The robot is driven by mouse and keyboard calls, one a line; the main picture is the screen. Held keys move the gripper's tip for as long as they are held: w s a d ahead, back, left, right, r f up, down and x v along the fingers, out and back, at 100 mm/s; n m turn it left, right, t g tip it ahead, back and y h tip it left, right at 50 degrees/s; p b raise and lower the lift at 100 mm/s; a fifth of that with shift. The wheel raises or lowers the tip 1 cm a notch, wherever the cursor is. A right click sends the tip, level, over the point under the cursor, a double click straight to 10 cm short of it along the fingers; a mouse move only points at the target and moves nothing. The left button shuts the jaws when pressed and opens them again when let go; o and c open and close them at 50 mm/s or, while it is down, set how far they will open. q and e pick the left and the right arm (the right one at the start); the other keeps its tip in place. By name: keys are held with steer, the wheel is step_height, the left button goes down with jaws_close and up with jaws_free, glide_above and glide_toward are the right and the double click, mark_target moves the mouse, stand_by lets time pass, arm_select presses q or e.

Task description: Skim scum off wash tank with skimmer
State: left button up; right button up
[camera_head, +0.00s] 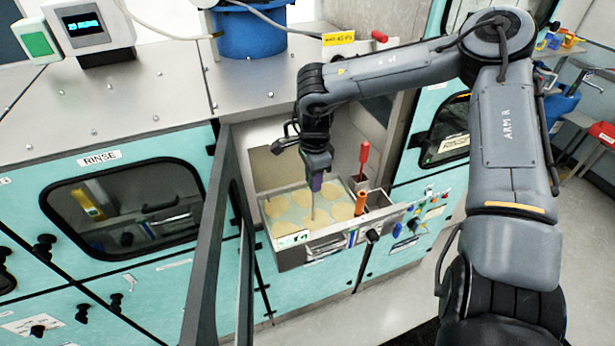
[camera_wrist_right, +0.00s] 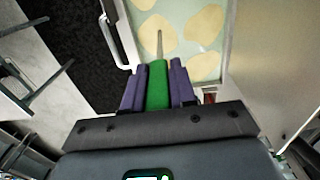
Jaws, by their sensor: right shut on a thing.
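The wash tank (camera_head: 286,262) is an open metal basin in the teal bench, with pale liquid (camera_head: 301,222) and several tan scum patches (camera_head: 342,212) on it. My right gripper (camera_head: 316,183) is over the tank, its purple fingers shut on a green handle (camera_wrist_right: 158,88). A thin grey shaft (camera_wrist_right: 159,44) runs from this handle down toward the liquid; I cannot tell the shape of its lower end or whether it is the skimmer. A red-handled tool (camera_head: 364,157) and an orange-handled tool (camera_head: 361,203) stand at the tank's right side. My left gripper is not in view.
A dark grey upright frame (camera_head: 205,262) stands in front, left of the tank. The RINSE window (camera_head: 125,208) is at left. A blue container (camera_head: 250,32) stands on the metal top behind. Grey floor (camera_head: 320,325) is free in front.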

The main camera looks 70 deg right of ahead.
steer(key=shift+s+d, duration=0.25)
steer(key=shift+s, duration=0.05)
steer(key=shift+d, duration=0.1)
steer(key=s+d+p, duration=0.5)
steer(key=s+d, duration=0.1)
steer(key=s, duration=0.1)
steer(key=shift+d, duration=0.25)
stand_by(1.1)
steer(key=shift+w+d, duration=0.1)
